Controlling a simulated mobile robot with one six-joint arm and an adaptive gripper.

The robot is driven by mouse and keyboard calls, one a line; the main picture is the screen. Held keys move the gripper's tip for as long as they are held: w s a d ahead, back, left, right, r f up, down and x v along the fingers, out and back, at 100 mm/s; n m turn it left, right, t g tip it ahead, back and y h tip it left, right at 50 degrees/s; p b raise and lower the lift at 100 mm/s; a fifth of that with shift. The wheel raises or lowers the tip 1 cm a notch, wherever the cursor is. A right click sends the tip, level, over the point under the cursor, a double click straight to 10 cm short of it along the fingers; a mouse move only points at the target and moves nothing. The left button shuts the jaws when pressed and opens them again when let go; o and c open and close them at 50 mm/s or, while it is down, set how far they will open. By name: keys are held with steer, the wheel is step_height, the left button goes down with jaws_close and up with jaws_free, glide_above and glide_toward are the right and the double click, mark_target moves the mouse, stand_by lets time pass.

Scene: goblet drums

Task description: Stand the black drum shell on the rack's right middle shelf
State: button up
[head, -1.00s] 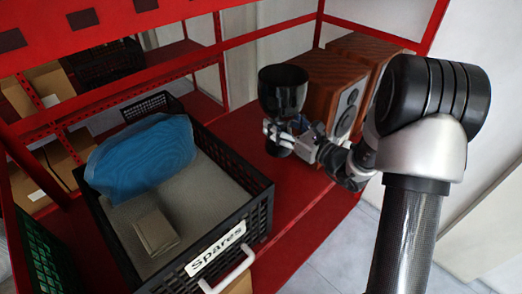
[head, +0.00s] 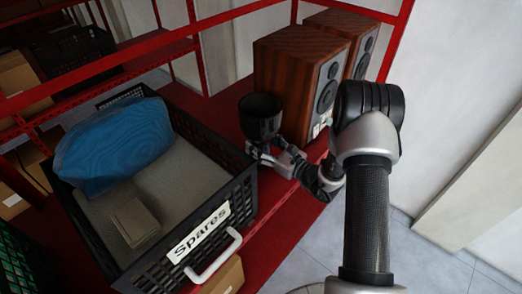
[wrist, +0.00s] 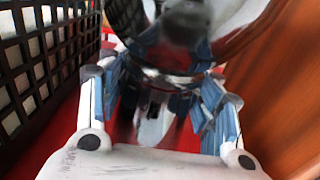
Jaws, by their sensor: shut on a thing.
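The black drum shell (head: 261,116) is upright, with its wide open mouth upward. My gripper (head: 262,148) is shut on its narrow part below the bowl. The shell's foot is hidden behind the gripper in the head view, so I cannot tell whether it touches the shelf. In the wrist view the shell's glossy dark side (wrist: 125,17) is at the top, between the blue-lined fingers of my gripper (wrist: 165,78). The red shelf (head: 226,121) lies under and behind the shell.
A black crate (head: 249,200) labelled Spares, with a blue item (head: 115,145) inside, stands close on the left. Two wooden speakers (head: 285,85) stand close behind and right of the shell. The gap between crate and speakers is narrow. A red post (head: 398,40) rises at right.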

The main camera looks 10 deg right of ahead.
steer(key=shift+f, duration=1.25)
steer(key=shift+f+b, duration=0.3)
steer(key=shift+b, duration=0.2)
steer(key=o, duration=1.6)
steer(key=shift+r+p, duration=0.25)
steer(key=shift+p, duration=0.05)
steer(key=p+v, duration=0.1)
steer(key=v, duration=1.1)
steer(key=shift+p, duration=0.35)
